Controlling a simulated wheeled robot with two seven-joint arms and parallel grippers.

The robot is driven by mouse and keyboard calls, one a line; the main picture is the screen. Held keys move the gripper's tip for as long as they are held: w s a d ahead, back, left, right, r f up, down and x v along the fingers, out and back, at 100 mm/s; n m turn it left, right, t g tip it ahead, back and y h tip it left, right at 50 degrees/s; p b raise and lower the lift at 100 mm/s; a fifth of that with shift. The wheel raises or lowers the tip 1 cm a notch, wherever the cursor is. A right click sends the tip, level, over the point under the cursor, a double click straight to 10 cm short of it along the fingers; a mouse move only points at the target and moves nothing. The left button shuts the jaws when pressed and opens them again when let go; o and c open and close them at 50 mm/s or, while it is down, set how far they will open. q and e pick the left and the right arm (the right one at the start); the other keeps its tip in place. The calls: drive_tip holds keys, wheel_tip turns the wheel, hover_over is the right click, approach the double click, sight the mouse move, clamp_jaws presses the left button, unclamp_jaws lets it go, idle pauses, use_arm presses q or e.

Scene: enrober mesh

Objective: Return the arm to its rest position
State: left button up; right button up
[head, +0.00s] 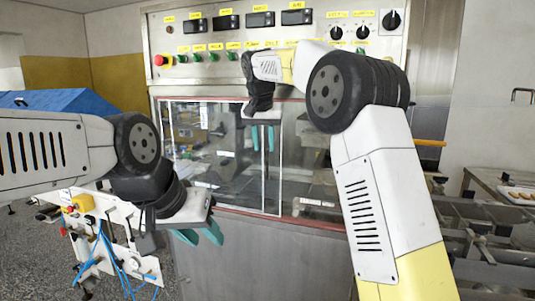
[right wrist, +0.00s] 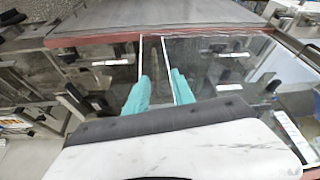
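My right arm reaches up and across in the head view, and its gripper (head: 263,138) points down in front of the machine's glass panel. Its two teal fingers are apart with nothing between them. In the right wrist view the same gripper (right wrist: 160,82) shows a clear gap, with the glass and its white frame edges beyond. My left gripper (head: 199,235) hangs low at the left-centre of the head view, in front of the steel cabinet. Its teal fingers are spread and hold nothing visible.
The glass-fronted machine (head: 230,185) with a red-edged frame fills the middle. Above it is a control panel (head: 275,33) with a red button, knobs and displays. A white panel with blue hoses (head: 115,235) stands lower left. A conveyor (head: 490,245) runs at right.

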drive_tip(key=shift+s+r, duration=0.2)
drive_tip(key=shift+r, duration=0.2)
drive_tip(key=s+d+r+n+y, duration=0.1)
drive_tip(key=s+d+y, duration=0.1)
drive_tip(key=s+d, duration=1.4)
drive_tip(key=s+d+f, duration=0.1)
drive_tip(key=s+f, duration=0.4)
drive_tip(key=s, duration=0.4)
drive_tip(key=s+d+f+t, duration=0.1)
drive_tip(key=s+f, duration=0.4)
drive_tip(key=s, duration=0.5)
drive_tip(key=shift+s+d+f+n+t+y, duration=0.2)
drive_tip(key=shift+d+f+n+t+y, duration=0.1)
drive_tip(key=shift+d, duration=0.3)
drive_tip(key=shift+r, duration=0.1)
